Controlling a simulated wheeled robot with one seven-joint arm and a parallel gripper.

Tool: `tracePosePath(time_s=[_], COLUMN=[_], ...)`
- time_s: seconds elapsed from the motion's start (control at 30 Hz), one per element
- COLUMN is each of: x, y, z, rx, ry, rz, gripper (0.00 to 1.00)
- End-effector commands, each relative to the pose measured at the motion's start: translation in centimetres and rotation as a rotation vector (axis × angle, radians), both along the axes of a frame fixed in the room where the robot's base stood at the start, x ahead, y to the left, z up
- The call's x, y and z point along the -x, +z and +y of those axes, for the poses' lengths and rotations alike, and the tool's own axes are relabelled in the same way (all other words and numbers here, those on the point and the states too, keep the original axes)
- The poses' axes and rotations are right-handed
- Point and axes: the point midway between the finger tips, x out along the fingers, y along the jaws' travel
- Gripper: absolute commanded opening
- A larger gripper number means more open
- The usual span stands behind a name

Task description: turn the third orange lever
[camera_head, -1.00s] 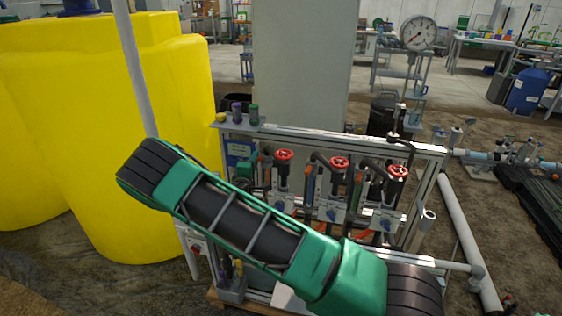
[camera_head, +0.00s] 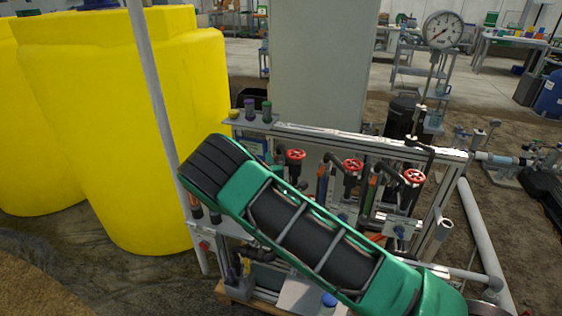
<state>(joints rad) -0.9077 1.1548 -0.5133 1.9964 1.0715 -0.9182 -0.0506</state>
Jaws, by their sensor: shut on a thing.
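The skid frame (camera_head: 340,137) stands in the middle of the head view and carries several valves with red handwheels. A further orange piece (camera_head: 377,240) shows low near the right valve, partly hidden. I cannot tell for sure which is the third lever. My green and black arm crosses in front of the lower skid. My gripper is outside the picture or hidden by the arm.
Yellow tanks (camera_head: 150,120) stand at the left, with a grey post (camera_head: 155,100) in front. A pressure gauge (camera_head: 443,31) rises behind the skid's right end. White pipes (camera_head: 482,235) run along the right. A pale cabinet (camera_head: 320,65) stands behind.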

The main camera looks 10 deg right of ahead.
Motion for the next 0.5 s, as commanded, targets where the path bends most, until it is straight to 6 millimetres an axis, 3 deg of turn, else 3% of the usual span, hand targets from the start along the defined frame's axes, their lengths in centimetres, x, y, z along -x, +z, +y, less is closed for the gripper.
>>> tracePosePath(time_s=[0.17,0.5], x=[0.29,0.28], y=[-0.37,-0.29], z=[1.39,1.59], rx=[-0.005,-0.005], ry=[0.034,0.037], rz=[0.006,0.004], gripper=[0.0,0.0])
